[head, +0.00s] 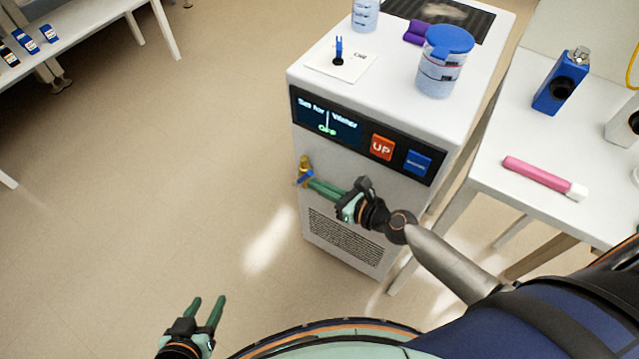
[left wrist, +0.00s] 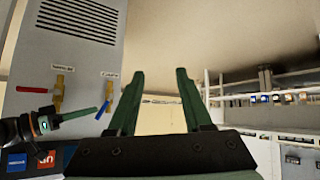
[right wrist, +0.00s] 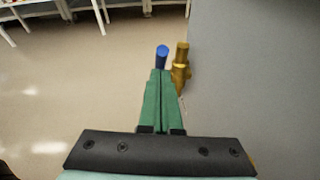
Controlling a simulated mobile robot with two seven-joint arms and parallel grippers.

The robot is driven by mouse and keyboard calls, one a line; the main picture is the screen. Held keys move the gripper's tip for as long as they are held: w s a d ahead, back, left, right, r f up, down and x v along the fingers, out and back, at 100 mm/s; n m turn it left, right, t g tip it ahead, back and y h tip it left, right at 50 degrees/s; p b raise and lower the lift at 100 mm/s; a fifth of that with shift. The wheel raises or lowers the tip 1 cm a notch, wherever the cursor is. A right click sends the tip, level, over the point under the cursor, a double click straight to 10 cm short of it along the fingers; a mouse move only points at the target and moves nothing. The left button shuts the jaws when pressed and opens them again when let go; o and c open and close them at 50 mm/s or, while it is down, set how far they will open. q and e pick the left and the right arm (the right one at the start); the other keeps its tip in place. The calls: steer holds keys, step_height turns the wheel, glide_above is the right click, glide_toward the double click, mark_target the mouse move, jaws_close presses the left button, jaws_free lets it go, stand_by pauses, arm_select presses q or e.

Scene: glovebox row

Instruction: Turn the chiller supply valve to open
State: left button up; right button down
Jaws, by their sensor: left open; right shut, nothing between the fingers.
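The chiller (head: 345,205) is a white cabinet with a dark display panel. A brass valve (head: 304,165) with a blue handle (head: 305,179) sits on its left side. In the left wrist view the blue handle (left wrist: 103,110) slants beside its brass body (left wrist: 110,90). My right gripper (head: 312,186) is shut and empty, its fingertips at the blue handle; contact is unclear. In the right wrist view the handle (right wrist: 161,54) shows just beyond the closed fingertips (right wrist: 160,72). My left gripper (head: 207,302) is open and empty, low and away from the chiller.
A second brass valve (left wrist: 58,92) with a red handle (left wrist: 35,90) is beside the blue one; the labels are hard to read. A blue-lidded jar (head: 444,65) stands on the chiller. A table (head: 500,140) stands close at right. Floor left of the chiller is clear.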

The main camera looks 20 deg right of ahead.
mark_target(306, 174)
steer(key=r+g+p, duration=0.1)
steer(key=p, duration=0.5)
steer(key=w+a+r+g+h+p, duration=0.1)
steer(key=p, duration=0.6)
steer(key=shift+w+r, duration=0.1)
steer(key=shift+r, duration=0.05)
steer(key=shift+w+a+h+p, duration=0.2)
steer(key=shift+w+h+p, duration=0.1)
steer(key=shift+p, duration=0.6)
arm_select(q)
step_height(306, 174, up, 11)
steer(key=s+a, duration=0.1)
steer(key=a, duration=0.1)
steer(key=shift+s+a+n+y+p, duration=0.15)
steer(key=shift+a+n+y+p, duration=0.15)
steer(key=shift+a+y+p, duration=0.1)
arm_select(e)
steer(key=shift+w+a+r, duration=0.2)
steer(key=shift+w+a, duration=0.1)
arm_select(q)
steer(key=shift+r, duration=0.1)
arm_select(e)
steer(key=shift+w, duration=0.1)
arm_select(q)
steer(key=shift+r, duration=0.15)
arm_select(e)
steer(key=shift+w+a+r, duration=0.2)
